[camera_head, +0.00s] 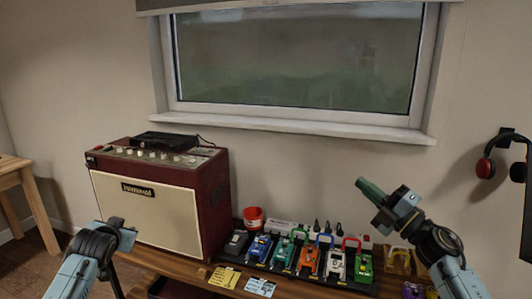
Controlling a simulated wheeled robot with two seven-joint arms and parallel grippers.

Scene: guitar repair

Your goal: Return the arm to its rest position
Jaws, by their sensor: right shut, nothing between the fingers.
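My right gripper (362,183) is raised in front of the wall, below the right part of the window sill. Its dark green fingers are together, point up and to the left, and hold nothing. It is clear of the pedals below it. My left arm comes in at the lower left, in front of the amplifier. Its gripper end (118,226) is seen small and at an angle, and I cannot tell whether its fingers are open or shut.
A red and cream amplifier (148,212) stands on the wooden bench, with a black box (165,141) on top. Several coloured pedals (308,260) sit in a row beside it, near a red cup (253,217). Headphones (486,167) hang at right. A wooden stool (38,205) stands left.

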